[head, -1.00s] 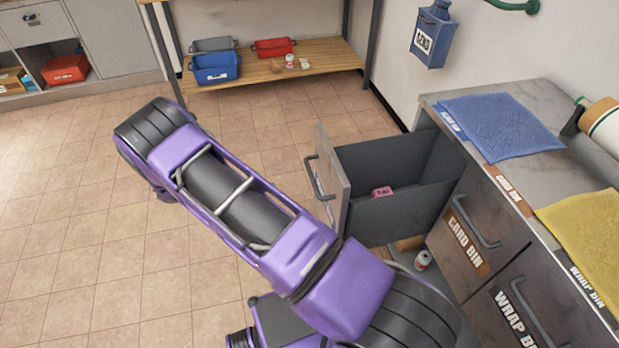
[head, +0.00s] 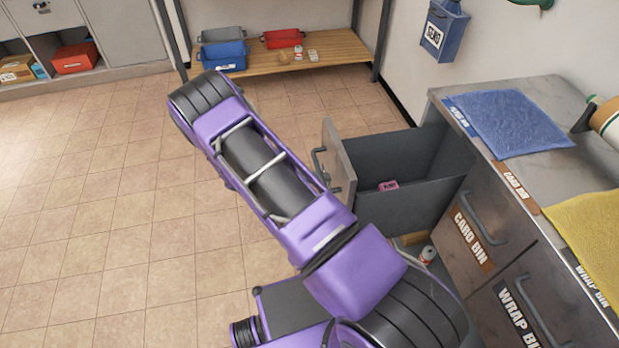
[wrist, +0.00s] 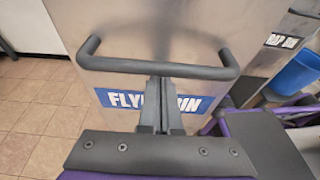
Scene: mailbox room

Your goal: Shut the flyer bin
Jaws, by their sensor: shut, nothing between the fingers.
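The flyer bin (head: 405,205) is a grey drawer, pulled out from under the counter in the head view. Its front panel (head: 341,162) has a dark bar handle (head: 318,168) and faces left. A small pink item (head: 388,186) lies inside. In the wrist view the panel, with its blue FLYER BIN label (wrist: 115,99), fills the middle, and the handle (wrist: 155,70) spans above the label. My gripper (wrist: 160,84) is shut and empty, in front of the panel at the middle of the handle. I cannot tell whether it touches. The head view does not show my gripper.
The card bin (head: 478,225) and wrap bin (head: 525,310) are shut beside the flyer bin. A blue cloth (head: 507,122) and a yellow cloth (head: 590,235) lie on the counter. The tiled floor (head: 110,220) at left is clear.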

